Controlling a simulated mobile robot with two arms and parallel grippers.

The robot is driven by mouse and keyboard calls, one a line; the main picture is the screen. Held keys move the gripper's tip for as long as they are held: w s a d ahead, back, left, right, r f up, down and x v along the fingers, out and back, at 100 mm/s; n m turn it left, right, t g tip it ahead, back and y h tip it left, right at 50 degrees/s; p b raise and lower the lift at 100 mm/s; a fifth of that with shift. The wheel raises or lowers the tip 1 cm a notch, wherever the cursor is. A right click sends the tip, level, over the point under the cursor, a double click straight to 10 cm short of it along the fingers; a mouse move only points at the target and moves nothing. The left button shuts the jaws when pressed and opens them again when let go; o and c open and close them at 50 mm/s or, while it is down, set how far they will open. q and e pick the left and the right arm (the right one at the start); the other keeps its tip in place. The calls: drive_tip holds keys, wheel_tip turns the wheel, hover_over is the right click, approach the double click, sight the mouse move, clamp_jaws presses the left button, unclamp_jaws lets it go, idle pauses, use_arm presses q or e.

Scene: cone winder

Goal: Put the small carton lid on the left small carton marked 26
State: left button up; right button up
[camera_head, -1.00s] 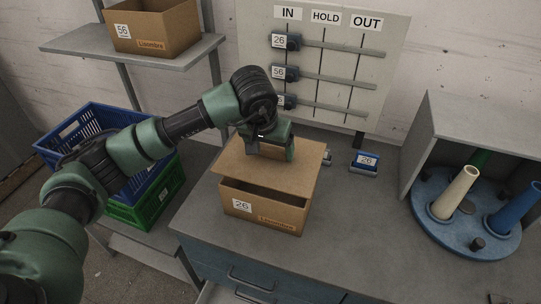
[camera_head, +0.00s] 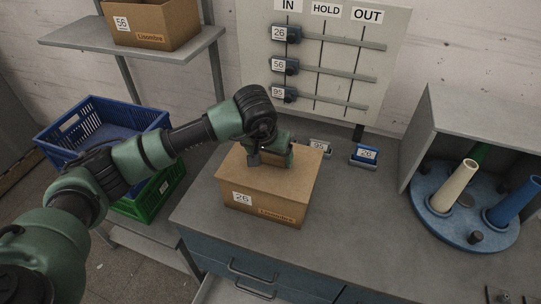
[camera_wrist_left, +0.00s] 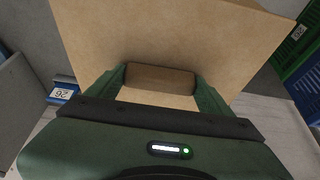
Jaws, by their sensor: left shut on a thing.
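The left small carton marked 26 (camera_head: 268,205) stands on the grey worktop, its label facing front. The brown small carton lid (camera_head: 247,175) lies over its top and looks level, with no dark gap at the front. My left gripper (camera_head: 271,160) is above the rear part of the lid. In the left wrist view the gripper (camera_wrist_left: 160,84) is shut on a raised brown grip of the lid (camera_wrist_left: 160,38). The carton's back edge is hidden, so I cannot tell how the lid sits there. My right gripper is not in view.
A blue holder marked 26 (camera_head: 364,155) and another labelled holder (camera_head: 320,148) stand behind the carton. A round blue stand (camera_head: 440,221) with cones is at right. Blue (camera_head: 84,113) and green (camera_head: 152,200) crates are at left. The worktop right of the carton is clear.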

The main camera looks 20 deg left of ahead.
use_arm(q)
drive_tip(key=shift+f, duration=0.2)
drive_tip(key=o, duration=1.3)
drive_tip(key=shift+r, duration=0.1)
drive_tip(key=shift+r+p, duration=0.5)
drive_tip(key=shift+p, duration=0.15)
drive_tip(key=shift+r, duration=0.3)
drive_tip(key=b+v, duration=0.3)
drive_tip(key=v, duration=0.8)
drive_tip(key=shift+s, duration=0.15)
drive_tip(key=shift+r, duration=0.15)
